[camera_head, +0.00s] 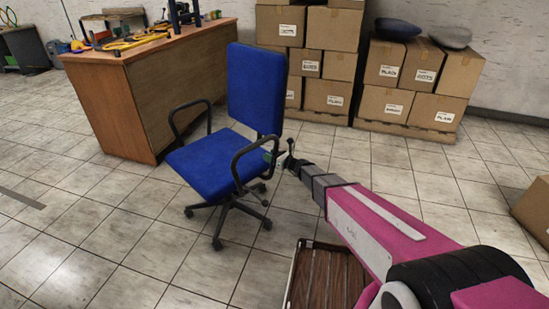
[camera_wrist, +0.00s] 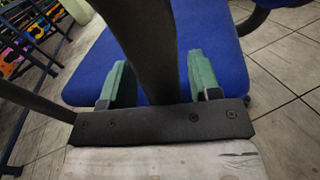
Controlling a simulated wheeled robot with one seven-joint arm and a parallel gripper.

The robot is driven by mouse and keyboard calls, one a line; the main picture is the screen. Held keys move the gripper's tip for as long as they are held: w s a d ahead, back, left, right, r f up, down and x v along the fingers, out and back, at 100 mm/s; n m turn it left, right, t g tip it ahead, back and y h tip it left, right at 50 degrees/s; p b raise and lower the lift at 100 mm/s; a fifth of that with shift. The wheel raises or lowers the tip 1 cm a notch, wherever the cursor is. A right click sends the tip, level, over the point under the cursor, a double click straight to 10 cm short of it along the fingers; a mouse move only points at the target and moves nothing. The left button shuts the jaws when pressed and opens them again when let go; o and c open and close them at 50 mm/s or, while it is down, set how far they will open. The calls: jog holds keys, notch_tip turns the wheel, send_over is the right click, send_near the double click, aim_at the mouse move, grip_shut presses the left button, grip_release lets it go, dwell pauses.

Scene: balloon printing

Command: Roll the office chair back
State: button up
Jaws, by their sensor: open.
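The blue office chair (camera_head: 258,92) stands on the tiled floor beside the wooden desk, upright on its black wheeled base. Its blue seat (camera_wrist: 208,45) also shows in the wrist view, behind the fingers. My gripper (camera_head: 271,156) is at the chair's armrest on the right side in the head view. In the wrist view my gripper (camera_wrist: 160,78) has its two green fingers apart, with the dark armrest (camera_wrist: 150,40) passing between them. Gaps show between the armrest and both fingers. The fingertips are small and partly hidden in the head view.
The wooden desk (camera_head: 165,95) with tools on top stands left of the chair. Stacked cardboard boxes (camera_head: 325,65) stand behind it, and more boxes (camera_head: 415,80) to the right. A brown slatted surface (camera_head: 318,280) is at the bottom. Floor left of the chair is open.

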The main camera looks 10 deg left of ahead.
grip_shut()
jog(key=shift+r, duration=0.1)
dwell(1.4)
